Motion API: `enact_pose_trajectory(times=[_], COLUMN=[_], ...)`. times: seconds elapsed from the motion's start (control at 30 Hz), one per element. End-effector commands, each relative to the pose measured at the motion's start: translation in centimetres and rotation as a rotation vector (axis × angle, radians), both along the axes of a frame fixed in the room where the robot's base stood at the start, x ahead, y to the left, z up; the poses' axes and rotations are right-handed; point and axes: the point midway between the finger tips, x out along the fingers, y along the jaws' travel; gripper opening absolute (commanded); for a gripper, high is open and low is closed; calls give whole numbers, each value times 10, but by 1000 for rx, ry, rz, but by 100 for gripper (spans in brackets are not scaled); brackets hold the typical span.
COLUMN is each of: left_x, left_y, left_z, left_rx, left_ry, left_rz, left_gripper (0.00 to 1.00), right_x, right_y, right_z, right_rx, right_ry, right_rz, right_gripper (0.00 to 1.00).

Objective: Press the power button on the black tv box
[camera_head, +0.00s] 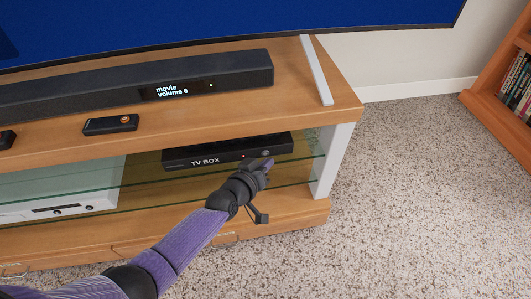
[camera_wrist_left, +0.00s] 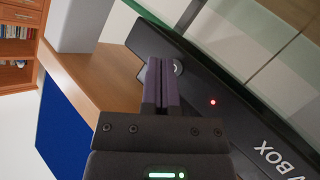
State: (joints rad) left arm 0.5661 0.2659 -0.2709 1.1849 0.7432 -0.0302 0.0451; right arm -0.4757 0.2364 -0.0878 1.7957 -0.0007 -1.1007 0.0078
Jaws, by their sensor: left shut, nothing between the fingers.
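The black TV box (camera_head: 190,157) lies on the glass shelf under the wooden top, its "TV BOX" lettering facing out. It also shows in the left wrist view (camera_wrist_left: 240,120), tilted across the picture. Its round power button (camera_wrist_left: 177,67) is at the end of the front face, away from the lettering, and a small red light (camera_wrist_left: 213,102) glows beside it. My left gripper (camera_head: 267,163) is shut and empty, its fingertips in front of the button end. In the left wrist view the fingertips (camera_wrist_left: 160,65) partly overlap the button; I cannot tell whether they touch it. My right gripper is not in view.
The wooden top overhangs the shelf and carries a soundbar (camera_head: 150,88) and a black remote (camera_head: 110,124). A white support (camera_head: 332,160) stands right of the box. A white device (camera_head: 60,200) lies at the left. Carpet (camera_head: 420,200) is clear at the right.

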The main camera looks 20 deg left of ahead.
Motion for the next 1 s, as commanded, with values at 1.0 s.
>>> enact_pose_trajectory(times=[1.0], left_x=[10], left_y=[7], left_z=[1], left_rx=[-1], left_ry=[-1], left_rz=[1], left_gripper=[0], right_x=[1], right_y=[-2], right_z=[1], right_rx=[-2], right_ry=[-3], right_rz=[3], right_gripper=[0])
